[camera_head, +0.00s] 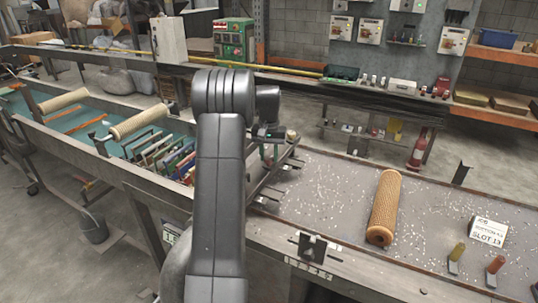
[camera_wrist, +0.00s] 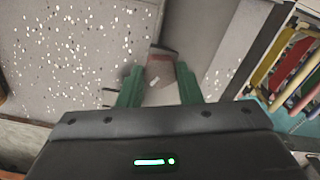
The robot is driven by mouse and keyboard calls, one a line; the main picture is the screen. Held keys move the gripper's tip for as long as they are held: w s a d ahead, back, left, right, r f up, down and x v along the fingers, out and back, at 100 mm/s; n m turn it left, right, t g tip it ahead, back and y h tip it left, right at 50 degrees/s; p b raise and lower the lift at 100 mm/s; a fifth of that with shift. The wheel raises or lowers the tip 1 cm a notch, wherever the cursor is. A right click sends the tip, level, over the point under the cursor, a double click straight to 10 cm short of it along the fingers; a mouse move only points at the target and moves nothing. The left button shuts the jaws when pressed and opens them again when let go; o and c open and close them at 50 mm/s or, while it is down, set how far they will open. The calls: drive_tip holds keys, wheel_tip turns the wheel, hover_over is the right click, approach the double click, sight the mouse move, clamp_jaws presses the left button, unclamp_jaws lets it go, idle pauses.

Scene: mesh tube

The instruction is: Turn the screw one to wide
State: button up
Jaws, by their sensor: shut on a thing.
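My gripper (camera_wrist: 157,82) shows in the wrist view with its two green fingers closed around a small grey piece with a reddish-brown edge (camera_wrist: 160,68). I cannot tell for sure that this piece is the screw. No marking for screw one or for the wide setting is readable. In the head view my arm crosses the middle, and its end is beside the metal frame (camera_head: 278,180) between the trough and the speckled bed. My fingertips and what they hold are mostly hidden there.
A tan mesh tube (camera_head: 384,208) lies on the speckled bed (camera_head: 330,190). A slot sign (camera_head: 488,232), a yellow peg (camera_head: 457,252) and a red-brown peg (camera_head: 495,264) are at right. A dark bracket (camera_head: 313,247) stands at the front edge.

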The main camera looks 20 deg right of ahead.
drive_tip(key=n, duration=0.4)
drive_tip(key=shift+n, duration=0.4)
drive_tip(key=n, duration=1.4)
drive_tip(key=shift+n, duration=0.4)
drive_tip(key=o, duration=1)
drive_tip(key=shift+c, duration=0.2)
